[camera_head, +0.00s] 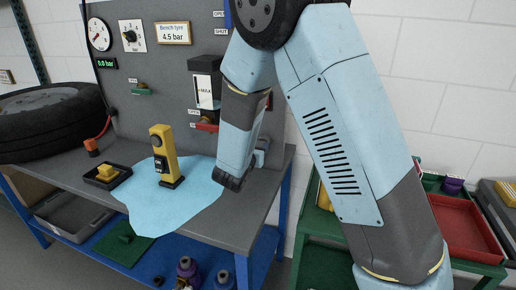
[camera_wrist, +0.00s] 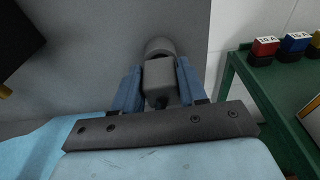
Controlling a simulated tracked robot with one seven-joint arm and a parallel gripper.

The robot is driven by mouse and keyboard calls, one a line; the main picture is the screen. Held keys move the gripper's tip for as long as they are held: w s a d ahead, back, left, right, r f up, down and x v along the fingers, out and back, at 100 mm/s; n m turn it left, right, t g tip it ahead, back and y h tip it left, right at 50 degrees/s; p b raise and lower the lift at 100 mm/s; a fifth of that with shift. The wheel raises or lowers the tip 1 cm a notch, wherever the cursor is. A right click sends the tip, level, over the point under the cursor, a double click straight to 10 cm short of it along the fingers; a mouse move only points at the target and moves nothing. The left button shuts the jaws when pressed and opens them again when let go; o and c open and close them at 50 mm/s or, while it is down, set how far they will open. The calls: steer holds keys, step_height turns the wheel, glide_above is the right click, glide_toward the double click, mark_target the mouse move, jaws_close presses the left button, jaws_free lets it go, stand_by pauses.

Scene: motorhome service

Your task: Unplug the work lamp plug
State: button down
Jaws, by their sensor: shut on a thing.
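In the wrist view a grey block-shaped plug (camera_wrist: 160,74) sits between the two blue fingers of my gripper (camera_wrist: 160,80), which is shut on it. Right behind the plug is a round grey socket (camera_wrist: 159,46) on the grey panel. The plug looks in line with the socket and against it; I cannot tell how deep it sits. In the head view my gripper (camera_head: 262,153) is at the right end of the bench, close to the panel, and the plug is hidden there by my arm. I cannot make out the lamp or a cord.
A grey bench (camera_head: 75,172) carries a tyre (camera_head: 50,122), a yellow upright device (camera_head: 163,150), a black tray (camera_head: 96,184) and a light-blue patch (camera_head: 150,205). The panel (camera_head: 165,75) has gauges and valves left of my arm. A green rack (camera_wrist: 262,100) stands close on the right.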

steer(key=shift+f+v, duration=0.15)
steer(key=shift+v, duration=0.95)
steer(key=shift+f+v, duration=0.2)
steer(key=shift+v, duration=0.85)
steer(key=shift+d, duration=0.1)
